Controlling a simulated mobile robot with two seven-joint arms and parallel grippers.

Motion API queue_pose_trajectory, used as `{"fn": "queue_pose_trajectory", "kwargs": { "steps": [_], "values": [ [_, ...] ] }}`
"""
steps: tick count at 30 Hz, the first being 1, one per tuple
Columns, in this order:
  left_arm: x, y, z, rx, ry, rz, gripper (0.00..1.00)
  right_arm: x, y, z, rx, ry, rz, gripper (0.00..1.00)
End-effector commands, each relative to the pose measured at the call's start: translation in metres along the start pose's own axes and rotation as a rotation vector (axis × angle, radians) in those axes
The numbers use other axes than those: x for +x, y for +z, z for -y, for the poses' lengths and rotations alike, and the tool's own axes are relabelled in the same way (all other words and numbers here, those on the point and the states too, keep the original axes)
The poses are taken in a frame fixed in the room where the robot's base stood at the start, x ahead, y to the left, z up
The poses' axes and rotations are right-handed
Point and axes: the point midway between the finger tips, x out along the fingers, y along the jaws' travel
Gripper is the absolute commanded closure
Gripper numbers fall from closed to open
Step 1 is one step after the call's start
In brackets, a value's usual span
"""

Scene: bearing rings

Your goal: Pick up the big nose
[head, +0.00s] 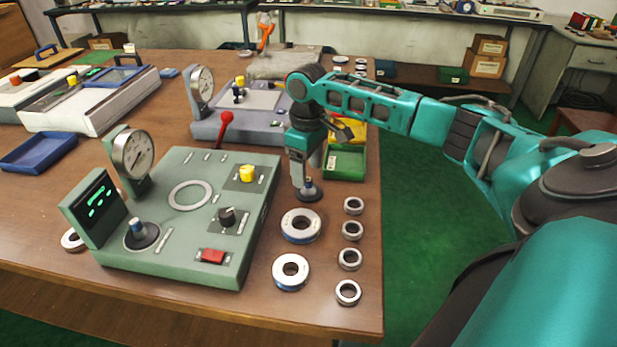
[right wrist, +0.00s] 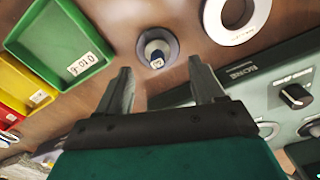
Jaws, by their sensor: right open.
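A nose (head: 309,190) with a round dark base and a short blue-and-silver post stands upright on the table, right of the green gauge panel. It also shows in the right wrist view (right wrist: 157,48), just beyond the fingertips. A similar nose (head: 140,231) sits on the panel's left front; I cannot tell for sure which is bigger. My right gripper (head: 303,178) points down close above the table nose. In the right wrist view its fingers (right wrist: 164,78) are apart, with nothing between them. My left gripper is not in view.
Large rings (head: 300,240) and several small rings (head: 352,230) lie in front of the nose. A green bin (head: 345,176) stands behind it, near the table's right edge. The green gauge panel (head: 130,258) with a dial stands close to the left.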

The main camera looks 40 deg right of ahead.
Motion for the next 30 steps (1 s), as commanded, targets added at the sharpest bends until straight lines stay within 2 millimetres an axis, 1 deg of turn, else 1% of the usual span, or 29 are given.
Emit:
{"fn": "queue_pose_trajectory", "kwargs": {
  "steps": [1, 3, 7, 10, 17, 30],
  "values": [
    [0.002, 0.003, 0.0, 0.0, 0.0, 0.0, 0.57, 0.011, 0.003, -0.001, 0.001, 0.0, 0.006, 0.32],
    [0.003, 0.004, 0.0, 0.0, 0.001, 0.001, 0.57, 0.022, 0.005, -0.003, 0.0, 0.0, 0.006, 0.32],
    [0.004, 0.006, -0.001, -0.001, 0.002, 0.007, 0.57, 0.038, 0.005, -0.003, -0.001, 0.0, 0.003, 0.32],
    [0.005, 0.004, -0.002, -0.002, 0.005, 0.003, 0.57, 0.043, 0.005, -0.003, -0.001, 0.0, 0.002, 0.32],
    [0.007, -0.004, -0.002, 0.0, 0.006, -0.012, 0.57, 0.043, 0.005, -0.003, -0.001, 0.001, 0.002, 0.33],
    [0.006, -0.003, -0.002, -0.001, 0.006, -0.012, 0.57, 0.043, 0.005, -0.003, -0.001, 0.001, 0.002, 0.75]
  ]
}}
